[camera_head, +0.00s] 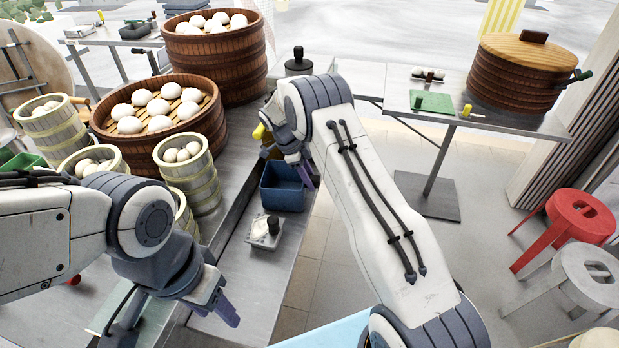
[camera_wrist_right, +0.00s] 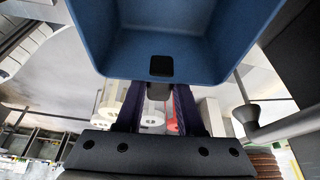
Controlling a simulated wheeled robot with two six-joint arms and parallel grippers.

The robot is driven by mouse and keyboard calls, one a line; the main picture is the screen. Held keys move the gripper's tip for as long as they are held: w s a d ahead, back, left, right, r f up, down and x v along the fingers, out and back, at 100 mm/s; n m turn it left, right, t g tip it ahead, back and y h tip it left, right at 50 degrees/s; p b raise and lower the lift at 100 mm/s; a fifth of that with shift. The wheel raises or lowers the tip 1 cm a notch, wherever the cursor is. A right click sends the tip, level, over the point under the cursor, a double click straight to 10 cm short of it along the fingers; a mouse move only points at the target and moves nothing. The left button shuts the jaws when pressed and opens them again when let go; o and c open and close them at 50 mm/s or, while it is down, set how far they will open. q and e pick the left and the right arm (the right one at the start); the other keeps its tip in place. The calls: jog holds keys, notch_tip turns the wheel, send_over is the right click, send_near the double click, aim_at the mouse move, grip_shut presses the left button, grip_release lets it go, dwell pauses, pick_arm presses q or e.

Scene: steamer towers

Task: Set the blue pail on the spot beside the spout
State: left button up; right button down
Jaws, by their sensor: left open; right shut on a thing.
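The blue pail (camera_head: 283,190) is a square, open-topped bucket over the narrow grey ledge in the middle of the head view. In the right wrist view the pail (camera_wrist_right: 160,45) fills the top of the picture. My left gripper (camera_head: 226,309) is open and empty at the lower left.
A small plate with a black knob (camera_head: 265,232) lies on the ledge in front of the pail. Bamboo steamers with buns (camera_head: 160,118) crowd the counter at left. A lidded steamer (camera_head: 520,72) stands on the right table. Red (camera_head: 578,217) and white stools are at right.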

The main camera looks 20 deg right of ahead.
jog(key=shift+f+b, duration=0.45)
jog(key=shift+f, duration=0.05)
dwell(0.4)
jog(key=shift+c, duration=2.2)
grip_release()
jog(key=shift+r, duration=0.15)
jog(key=b+v, duration=0.1)
jog(key=v, duration=0.9)
jog(key=shift+b, duration=0.3)
jog(key=shift+a+r, duration=0.1)
jog(key=shift+r, duration=0.05)
